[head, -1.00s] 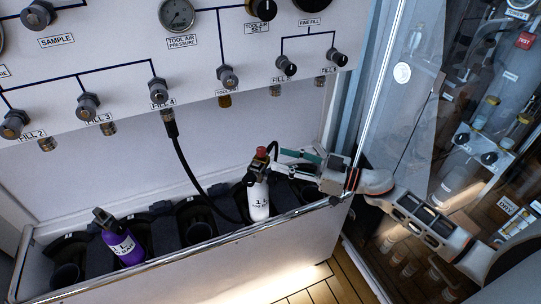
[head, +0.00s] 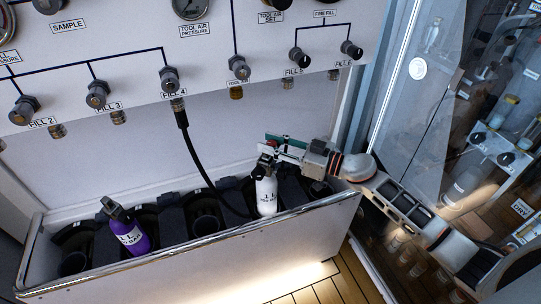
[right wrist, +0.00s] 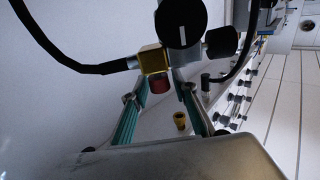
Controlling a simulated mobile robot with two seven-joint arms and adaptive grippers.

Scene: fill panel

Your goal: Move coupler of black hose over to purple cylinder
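The white cylinder (head: 267,197) stands in a bin of the trough with a black valve on top. The black hose (head: 196,165) hangs from the FILL 4 outlet and runs down behind this cylinder. In the right wrist view, the hose (right wrist: 75,66) ends at a brass coupler (right wrist: 153,62) with a red end, by a round black knob (right wrist: 182,22). My right gripper (head: 267,146) is at the white cylinder's top; its teal fingers (right wrist: 161,92) are apart, with the red end between them, no clear contact. The purple cylinder (head: 132,235) leans in a bin to the left. My left gripper is not in view.
The trough's metal front rim (head: 200,243) runs below the cylinders. Empty bins lie between the two cylinders. The panel (head: 130,60) with valves and outlets overhangs the trough. A glass partition (head: 400,110) stands at the right.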

